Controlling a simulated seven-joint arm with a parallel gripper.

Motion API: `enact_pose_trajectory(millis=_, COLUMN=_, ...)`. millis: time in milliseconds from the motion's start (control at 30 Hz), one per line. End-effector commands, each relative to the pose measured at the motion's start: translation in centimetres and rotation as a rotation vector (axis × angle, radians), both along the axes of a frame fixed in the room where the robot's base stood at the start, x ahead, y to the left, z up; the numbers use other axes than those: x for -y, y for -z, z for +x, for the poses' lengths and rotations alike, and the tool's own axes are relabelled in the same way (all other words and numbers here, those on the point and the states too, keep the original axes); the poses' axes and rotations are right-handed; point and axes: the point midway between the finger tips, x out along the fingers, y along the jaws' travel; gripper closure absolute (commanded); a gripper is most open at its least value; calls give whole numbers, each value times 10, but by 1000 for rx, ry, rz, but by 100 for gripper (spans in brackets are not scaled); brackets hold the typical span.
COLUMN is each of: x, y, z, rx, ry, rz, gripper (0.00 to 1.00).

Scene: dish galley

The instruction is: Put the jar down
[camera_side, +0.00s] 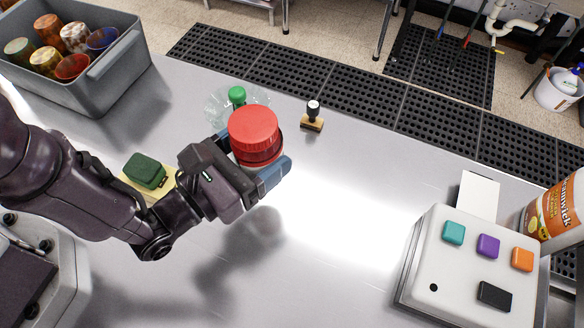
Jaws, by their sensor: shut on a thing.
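The jar (254,134) has a red lid and a dark red body below it. My gripper (262,172) is shut on the jar, with a blue finger showing along its near right side. The jar looks upright and held above the metal counter (340,230); a shadow and a faint reflection lie below it on the counter. The lower part of the jar is hidden by the gripper.
Behind the jar is a clear dish (217,107) with a green-topped item (237,95). A stamp (312,115) stands right of it. A grey crate (115,85) of cups and a button box (425,255) flank clear counter.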

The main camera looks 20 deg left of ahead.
Motion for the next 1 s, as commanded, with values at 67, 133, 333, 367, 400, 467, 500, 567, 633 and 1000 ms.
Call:
enact_pose_trajectory(millis=67, x=10, y=17, z=11, rx=2, ry=-2, rz=-1, gripper=64)
enact_pose_trajectory(millis=133, x=17, y=30, z=19, rx=2, ry=-3, rz=-1, gripper=64)
enact_pose_trajectory(millis=333, x=30, y=51, z=32, rx=1, ry=-3, rz=-2, gripper=64)
enact_pose_trajectory(millis=367, x=30, y=52, z=33, rx=1, ry=-3, rz=-3, gripper=64)
enact_pose_trajectory(millis=400, x=32, y=53, z=34, rx=2, ry=-3, rz=-3, gripper=64)
enact_pose_trajectory(millis=467, x=33, y=57, z=36, rx=1, ry=-3, rz=-2, gripper=64)
enact_pose_trajectory(millis=500, x=35, y=61, z=38, rx=1, ry=-3, rz=-2, gripper=64)
enact_pose_trajectory(millis=567, x=35, y=72, z=37, rx=-1, ry=-3, rz=1, gripper=64)
enact_pose_trajectory(millis=633, x=35, y=81, z=37, rx=0, ry=-2, rz=1, gripper=64)
enact_pose_trajectory(millis=1000, x=35, y=90, z=37, rx=3, ry=-2, rz=-2, gripper=64)
